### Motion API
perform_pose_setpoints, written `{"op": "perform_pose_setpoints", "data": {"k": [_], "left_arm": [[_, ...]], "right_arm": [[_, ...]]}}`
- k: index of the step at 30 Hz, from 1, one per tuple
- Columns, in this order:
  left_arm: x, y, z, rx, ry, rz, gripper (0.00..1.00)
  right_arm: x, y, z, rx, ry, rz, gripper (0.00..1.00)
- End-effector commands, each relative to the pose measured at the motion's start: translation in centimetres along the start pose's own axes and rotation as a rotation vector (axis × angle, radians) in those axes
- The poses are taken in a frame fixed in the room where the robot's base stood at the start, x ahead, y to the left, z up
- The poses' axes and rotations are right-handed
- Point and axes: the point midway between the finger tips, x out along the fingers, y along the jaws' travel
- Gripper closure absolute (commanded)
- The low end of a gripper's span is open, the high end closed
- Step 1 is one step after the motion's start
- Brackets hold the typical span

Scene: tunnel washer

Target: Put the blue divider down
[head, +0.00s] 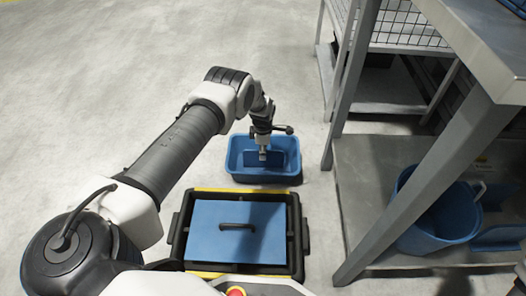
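A blue bin (237,172) stands on the floor in front of me, left of the grey shelf frame. A darker blue divider (276,159) stands upright inside it. My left gripper (263,154) points down into the bin, with its fingers at the middle of the divider. It looks shut on the divider, though the fingertips are small here. Whether the divider touches the bin's floor cannot be told. My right gripper is not in view.
A black box (297,238) with a blue panel (215,222) and dark handle lies nearer to me. At right stands a grey metal rack (400,190), with a blue bucket (432,222) on its lower shelf. The concrete floor at left is clear.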

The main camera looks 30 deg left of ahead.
Motion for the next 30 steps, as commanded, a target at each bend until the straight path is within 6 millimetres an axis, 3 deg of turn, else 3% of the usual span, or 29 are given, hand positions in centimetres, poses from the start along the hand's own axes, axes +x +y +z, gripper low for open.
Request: {"op": "perform_pose_setpoints", "data": {"k": [3,10,15,20,23,25,27,30], "left_arm": [[-3.7,0.1,0.0,0.0,-0.001,0.002,0.65],[-9.5,0.1,0.0,0.0,-0.001,0.003,0.65],[-11.3,0.1,0.0,-0.001,-0.001,0.001,0.65],[-10.9,-0.5,0.1,0.027,0.0,-0.002,0.65],[-9.0,-3.5,0.4,0.18,-0.003,-0.01,0.65],[-7.0,-7.5,0.5,0.388,-0.009,-0.016,0.65],[-5.3,-12.9,0.2,0.657,-0.017,-0.016,0.65],[-4.5,-21.6,-1.2,1.079,-0.024,-0.015,0.65]], "right_arm": [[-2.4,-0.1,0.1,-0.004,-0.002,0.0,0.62],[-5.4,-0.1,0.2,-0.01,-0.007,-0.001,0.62],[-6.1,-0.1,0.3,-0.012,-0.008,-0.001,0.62],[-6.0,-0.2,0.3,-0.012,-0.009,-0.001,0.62],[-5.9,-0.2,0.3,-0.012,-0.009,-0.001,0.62],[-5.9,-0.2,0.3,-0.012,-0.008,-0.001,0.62],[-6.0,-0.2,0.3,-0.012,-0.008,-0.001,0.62],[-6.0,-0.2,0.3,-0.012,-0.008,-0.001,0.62]]}}
